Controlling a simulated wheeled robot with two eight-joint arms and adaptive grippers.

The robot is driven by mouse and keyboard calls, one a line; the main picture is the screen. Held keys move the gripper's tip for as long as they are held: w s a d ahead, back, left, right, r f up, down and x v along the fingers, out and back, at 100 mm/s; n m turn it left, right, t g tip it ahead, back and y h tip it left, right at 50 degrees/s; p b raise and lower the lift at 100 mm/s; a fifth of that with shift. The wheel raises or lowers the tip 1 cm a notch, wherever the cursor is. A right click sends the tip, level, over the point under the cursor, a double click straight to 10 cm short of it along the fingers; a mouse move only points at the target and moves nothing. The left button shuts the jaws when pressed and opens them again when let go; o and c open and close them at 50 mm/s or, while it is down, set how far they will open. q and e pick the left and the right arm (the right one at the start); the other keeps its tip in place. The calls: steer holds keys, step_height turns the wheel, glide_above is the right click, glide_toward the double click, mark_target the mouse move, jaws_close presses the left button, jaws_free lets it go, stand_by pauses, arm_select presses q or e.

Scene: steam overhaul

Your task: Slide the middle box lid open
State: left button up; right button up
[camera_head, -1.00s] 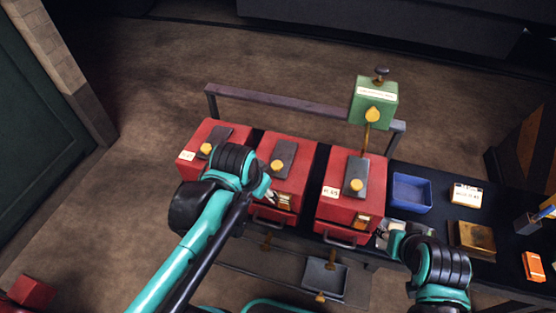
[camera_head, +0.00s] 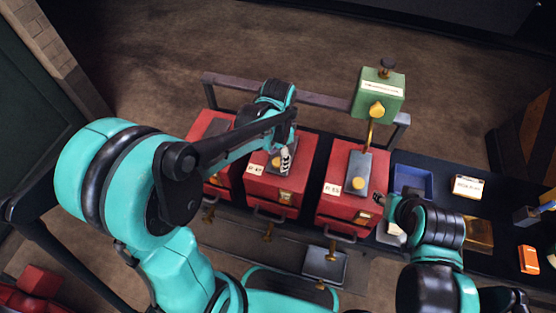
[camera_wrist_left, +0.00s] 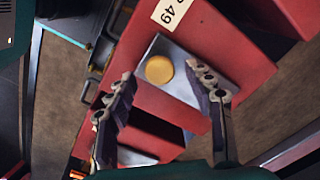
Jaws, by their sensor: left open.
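The middle red box (camera_head: 262,190) stands between two similar red boxes. Its grey lid plate (camera_wrist_left: 178,50) bears a round yellow knob (camera_wrist_left: 159,69), clear in the left wrist view beside a white label ending in 49 (camera_wrist_left: 170,12). My left gripper (camera_head: 285,160) is over this box and hides much of its lid in the head view. In the left wrist view my left gripper (camera_wrist_left: 161,78) is open, its fingers spread to either side of the knob with nothing held; contact cannot be told. My right gripper (camera_head: 380,198) is beside the right-hand red box (camera_head: 340,205); its jaws are unclear.
A green box (camera_head: 379,95) stands on a brass post behind the right-hand red box. A rail (camera_head: 325,101) runs behind the boxes. A blue tray (camera_head: 413,180), a white labelled box (camera_head: 467,186) and an orange item (camera_head: 529,259) lie to the right.

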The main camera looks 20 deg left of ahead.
arm_select(q)
steer(key=shift+f, duration=0.7)
jaws_close()
steer(key=s+p, duration=0.1)
steer(key=s, duration=0.6)
steer(key=shift+a, duration=0.1)
jaws_free()
